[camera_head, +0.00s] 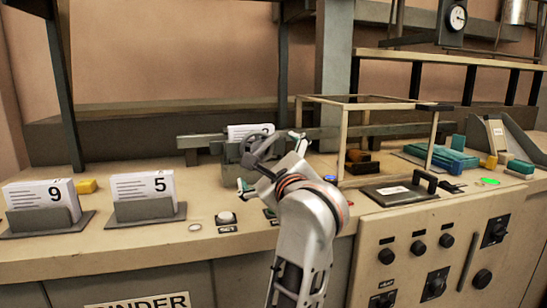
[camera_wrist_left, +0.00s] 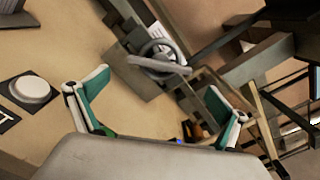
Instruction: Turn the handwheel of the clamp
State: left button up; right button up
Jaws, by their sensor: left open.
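The clamp (camera_head: 230,152) is a grey metal block on the bench, with a white sheaf of paper (camera_head: 240,131) standing in it. Its dark handwheel (camera_head: 256,148) faces my left gripper (camera_head: 270,162) and is partly hidden by it in the head view. In the left wrist view the handwheel (camera_wrist_left: 158,57) shows as a grey ring with spokes, beyond and between the fingertips. The left gripper (camera_wrist_left: 158,82) is open, its green-padded fingers spread to either side; nothing is between them, and contact with the wheel cannot be told. My right gripper is not in view.
Two numbered paper stacks in holders, nine (camera_head: 43,204) and five (camera_head: 147,196), stand at the left. A round white button (camera_head: 227,217) lies near the front edge. A wire-frame box (camera_head: 341,150) stands right of the clamp, with a black-handled plate (camera_head: 391,193) before it.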

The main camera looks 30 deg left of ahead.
aim_at(261, 152)
pick_arm(q)
jog(key=x, duration=0.7)
jog(key=shift+a+r, duration=0.1)
jog(key=shift+a, duration=0.15)
jog(key=c, duration=1)
